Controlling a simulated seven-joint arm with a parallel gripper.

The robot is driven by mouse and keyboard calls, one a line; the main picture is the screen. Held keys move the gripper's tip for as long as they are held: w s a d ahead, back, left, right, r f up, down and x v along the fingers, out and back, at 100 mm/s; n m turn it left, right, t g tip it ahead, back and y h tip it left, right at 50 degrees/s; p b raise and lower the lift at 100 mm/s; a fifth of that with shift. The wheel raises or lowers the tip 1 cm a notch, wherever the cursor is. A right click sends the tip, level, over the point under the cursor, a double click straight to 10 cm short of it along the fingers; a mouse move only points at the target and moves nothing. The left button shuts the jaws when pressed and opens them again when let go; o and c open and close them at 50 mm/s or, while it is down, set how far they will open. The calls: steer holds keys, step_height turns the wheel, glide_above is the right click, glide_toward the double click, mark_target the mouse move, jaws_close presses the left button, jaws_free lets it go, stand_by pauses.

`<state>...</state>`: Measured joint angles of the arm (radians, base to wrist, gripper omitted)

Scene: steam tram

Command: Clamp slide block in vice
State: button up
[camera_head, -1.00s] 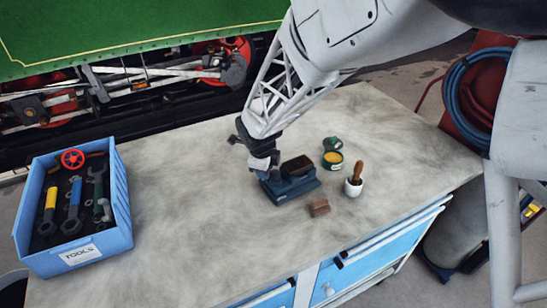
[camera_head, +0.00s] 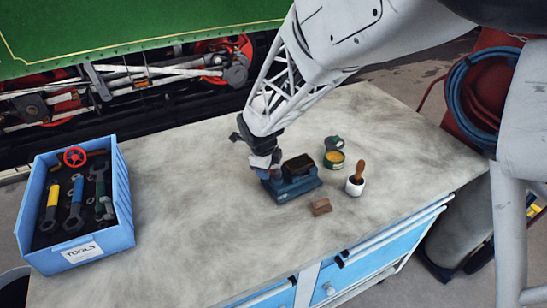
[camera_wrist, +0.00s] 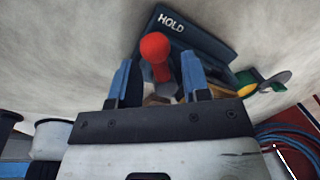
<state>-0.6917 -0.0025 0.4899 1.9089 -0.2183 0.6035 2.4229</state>
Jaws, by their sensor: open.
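The blue vice (camera_head: 290,187) stands on the workbench, with a dark block (camera_head: 298,165) on its top, seemingly between the jaws. In the wrist view, the vice (camera_wrist: 205,32) carries a "HOLD" label and has a lever with a red ball knob (camera_wrist: 154,46). My gripper (camera_head: 262,168) is at the left end of the vice. In the wrist view, my gripper (camera_wrist: 156,65) is open, with one blue finger on each side of the red-knobbed lever. I cannot tell whether a finger touches it. In the head view my gripper hides the lever.
A small brown block (camera_head: 320,207) lies in front of the vice. A white pot with a brown handle (camera_head: 355,186) and an open green tin (camera_head: 334,160) stand to its right. A blue tool box (camera_head: 122,205) is at the left. The bench (camera_head: 195,190) between is clear.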

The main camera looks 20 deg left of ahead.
step_height(320, 180, up, 8)
steer(key=s, duration=0.1)
steer(key=shift+s+f, duration=0.25)
stand_by(0.4)
steer(key=s+d+r+n, duration=0.3)
steer(key=d+r+n, duration=0.15)
steer(key=d, duration=0.75)
steer(key=s+d+r+n, duration=0.25)
steer(key=d+r, duration=0.35)
steer(key=d, duration=0.7)
steer(key=s+d+r+n, duration=0.2)
steer(key=s+d+n, duration=0.8)
steer(key=s+d, duration=0.7)
steer(key=shift+s+d+n, duration=0.25)
steer(key=shift+s+n, duration=0.05)
steer(key=shift+s, duration=0.1)
